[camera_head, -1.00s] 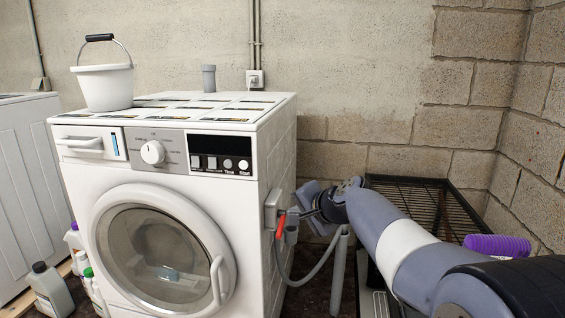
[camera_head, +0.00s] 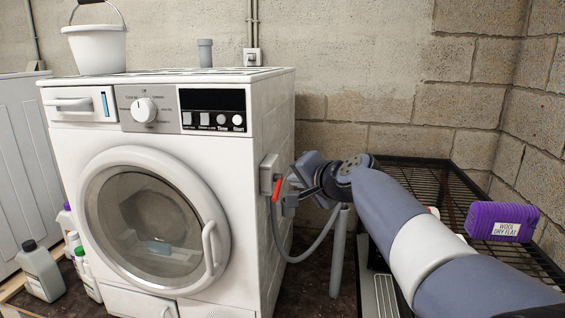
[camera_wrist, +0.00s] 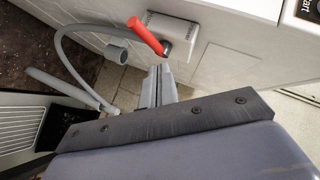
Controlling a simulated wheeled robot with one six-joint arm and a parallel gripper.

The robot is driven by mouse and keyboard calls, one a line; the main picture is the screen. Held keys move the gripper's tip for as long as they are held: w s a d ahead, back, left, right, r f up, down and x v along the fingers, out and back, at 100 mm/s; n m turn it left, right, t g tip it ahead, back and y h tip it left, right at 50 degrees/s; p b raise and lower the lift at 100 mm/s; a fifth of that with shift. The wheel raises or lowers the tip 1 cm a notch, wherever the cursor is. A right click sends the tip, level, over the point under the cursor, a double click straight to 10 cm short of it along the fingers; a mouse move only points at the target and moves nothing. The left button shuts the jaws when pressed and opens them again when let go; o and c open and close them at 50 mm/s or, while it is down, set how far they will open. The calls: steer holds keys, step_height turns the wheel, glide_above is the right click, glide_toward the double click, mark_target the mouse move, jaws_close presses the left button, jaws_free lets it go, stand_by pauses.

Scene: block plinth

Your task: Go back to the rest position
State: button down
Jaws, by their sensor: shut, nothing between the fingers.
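My gripper (camera_head: 288,205) is at the right side of the white washing machine (camera_head: 262,110), close to a grey wall box with a red lever (camera_head: 277,188). In the wrist view my gripper's fingers (camera_wrist: 158,72) are together with nothing between them. The red lever (camera_wrist: 146,36) and its grey box (camera_wrist: 187,36) are just beyond the fingertips; I cannot tell whether they touch. My arm reaches in from the lower right.
A grey hose (camera_head: 308,252) and upright pipe (camera_head: 338,250) stand below my gripper. A black wire rack (camera_head: 440,183) with a purple item labelled "WOOL DRY FLAT" (camera_head: 500,214) is at right. Bottles (camera_head: 40,270) stand at left. A white bucket (camera_head: 97,50) is on the machine.

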steer(key=s+d+n+t+b, duration=0.1)
steer(key=s+d+b, duration=0.3)
steer(key=s+b, duration=0.4)
steer(key=shift+s+d+t, duration=0.2)
steer(key=shift+s+t, duration=0.5)
steer(key=shift+s, duration=0.2)
steer(key=shift+f, duration=0.15)
stand_by(0.3)
